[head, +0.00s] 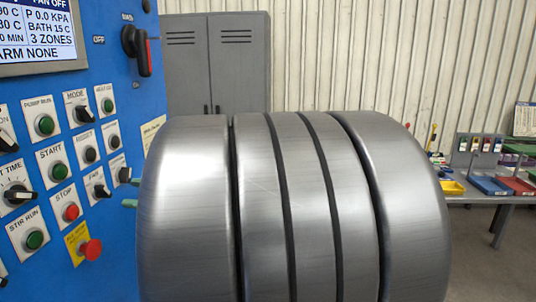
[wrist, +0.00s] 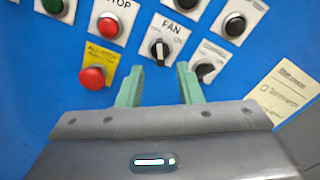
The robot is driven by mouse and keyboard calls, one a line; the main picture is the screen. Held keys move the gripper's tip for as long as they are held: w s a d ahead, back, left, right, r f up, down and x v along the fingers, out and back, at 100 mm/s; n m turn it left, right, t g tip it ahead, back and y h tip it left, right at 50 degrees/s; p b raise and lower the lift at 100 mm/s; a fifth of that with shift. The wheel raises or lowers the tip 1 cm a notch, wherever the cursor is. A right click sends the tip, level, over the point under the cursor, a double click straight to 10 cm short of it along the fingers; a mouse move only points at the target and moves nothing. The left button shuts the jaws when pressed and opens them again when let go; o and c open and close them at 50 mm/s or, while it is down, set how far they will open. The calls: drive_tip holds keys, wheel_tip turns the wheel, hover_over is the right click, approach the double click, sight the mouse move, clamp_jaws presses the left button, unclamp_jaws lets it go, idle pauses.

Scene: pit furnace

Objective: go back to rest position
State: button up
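My gripper (wrist: 160,88) shows in the wrist view with two green fingers apart and nothing between them. It faces the blue control panel (wrist: 40,120), close to the FAN selector knob (wrist: 160,50). Whether the fingertips touch the panel I cannot tell. In the head view my grey arm covers the middle of the picture. Only small green bits of the gripper (head: 131,192) show at its left edge, by the panel.
The panel holds a red mushroom button (head: 90,250), a red rotary switch (head: 137,50) and a screen (head: 38,35). A grey cabinet (head: 195,60) stands behind. A workbench (head: 500,198) with coloured trays is at the right. Floor shows free at the lower right.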

sight(107, 188)
drive_tip(key=a, duration=0.4)
drive_tip(key=a+p, duration=0.1)
drive_tip(key=a, duration=0.1)
drive_tip(key=shift+w, duration=0.25)
drive_tip(key=shift+a+r+m+p, duration=0.1)
drive_tip(key=shift+r+m+p, duration=0.2)
drive_tip(key=shift+p, duration=0.35)
drive_tip(key=m+p, duration=0.2)
drive_tip(key=shift+w+p, duration=0.1)
drive_tip(key=shift+p, duration=0.2)
drive_tip(key=s+d+b, duration=0.1)
drive_tip(key=d+b, duration=0.2)
drive_tip(key=d, duration=1)
drive_tip(key=shift+d+f, duration=0.25)
drive_tip(key=shift+s+f, duration=0.15)
